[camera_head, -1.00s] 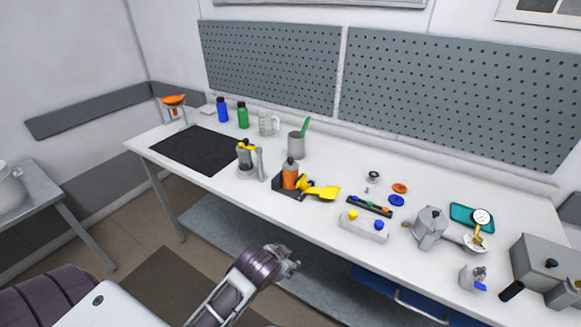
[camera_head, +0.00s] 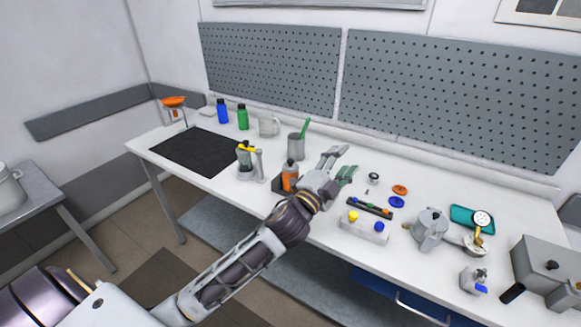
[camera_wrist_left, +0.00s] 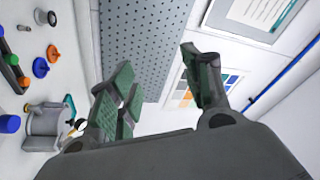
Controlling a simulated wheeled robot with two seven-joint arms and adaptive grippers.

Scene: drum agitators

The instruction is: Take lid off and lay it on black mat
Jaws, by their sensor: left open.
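The black mat (camera_head: 197,151) lies flat and bare at the left end of the white table. My left gripper (camera_head: 342,161) is open above the table's middle, right of an orange bottle (camera_head: 290,176) with a dark cap. Nothing shows between its fingers, which also show spread in the wrist view (camera_wrist_left: 160,80). Its hand hides the yellow scoop beside the bottle. A grey metal pot (camera_head: 430,228) with a knobbed top stands farther right; a clear vessel on a grey stand (camera_head: 248,160) has a yellow and black top. I cannot tell which thing's lid is meant. My right gripper is not seen.
Blue (camera_head: 222,110) and green bottles (camera_head: 243,116) stand behind the mat.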

